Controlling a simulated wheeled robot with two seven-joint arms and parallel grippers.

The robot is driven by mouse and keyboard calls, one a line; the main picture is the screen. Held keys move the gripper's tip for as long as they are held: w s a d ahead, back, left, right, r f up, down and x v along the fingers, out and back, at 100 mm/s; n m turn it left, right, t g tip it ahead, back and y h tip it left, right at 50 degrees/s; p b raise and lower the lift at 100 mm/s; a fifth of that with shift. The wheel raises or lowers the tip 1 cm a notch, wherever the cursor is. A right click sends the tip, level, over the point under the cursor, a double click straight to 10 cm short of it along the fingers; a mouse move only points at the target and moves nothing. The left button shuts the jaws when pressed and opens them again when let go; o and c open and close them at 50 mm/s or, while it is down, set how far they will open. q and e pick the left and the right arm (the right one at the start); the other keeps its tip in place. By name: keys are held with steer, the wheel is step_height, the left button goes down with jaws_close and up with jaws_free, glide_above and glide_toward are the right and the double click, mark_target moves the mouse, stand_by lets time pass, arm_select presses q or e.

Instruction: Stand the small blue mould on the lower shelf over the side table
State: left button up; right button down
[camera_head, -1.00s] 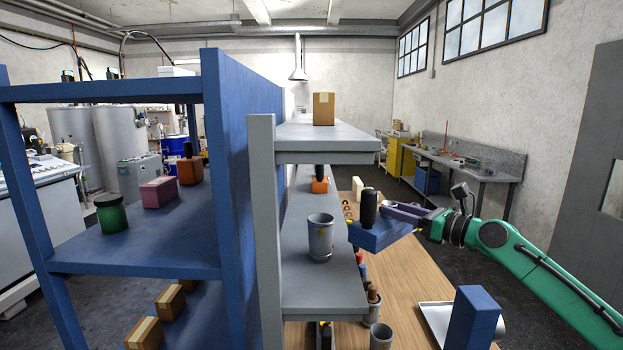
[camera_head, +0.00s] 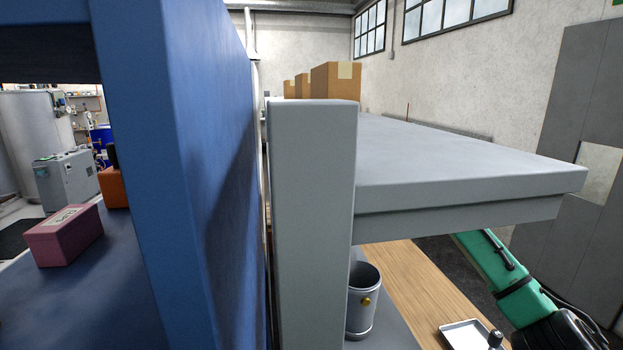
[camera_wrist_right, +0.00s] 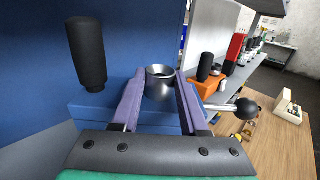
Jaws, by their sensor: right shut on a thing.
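The small blue mould (camera_wrist_right: 95,118) has an upright black handle and shows low in the right wrist view. My right gripper (camera_wrist_right: 161,76) is shut on the mould, its purple fingers to the right of the handle. In the head view the upper board (camera_head: 450,165) hides the gripper and mould. The lower shelf (camera_head: 392,328) shows only in part below that board, above the wooden side table (camera_head: 425,285). A metal cup (camera_head: 362,315) stands on the lower shelf; the wrist view shows a metal cup (camera_wrist_right: 160,84) beyond the fingers. My left gripper is out of view.
A grey post (camera_head: 312,210) and a blue rack panel (camera_head: 215,190) stand close in front. An orange block (camera_wrist_right: 207,88) with a black handle lies beyond the cup. A metal tray (camera_head: 465,335) is on the table. Cartons (camera_head: 335,80) stand on the upper board.

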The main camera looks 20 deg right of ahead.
steer(key=f, duration=0.7)
steer(key=shift+s+d+f+p, duration=0.1)
steer(key=shift+s+f+p, duration=0.15)
steer(key=shift+p, duration=0.1)
steer(key=c, duration=0.5)
jaws_free()
steer(key=shift+s+f, duration=0.15)
steer(key=shift+o, duration=0.4)
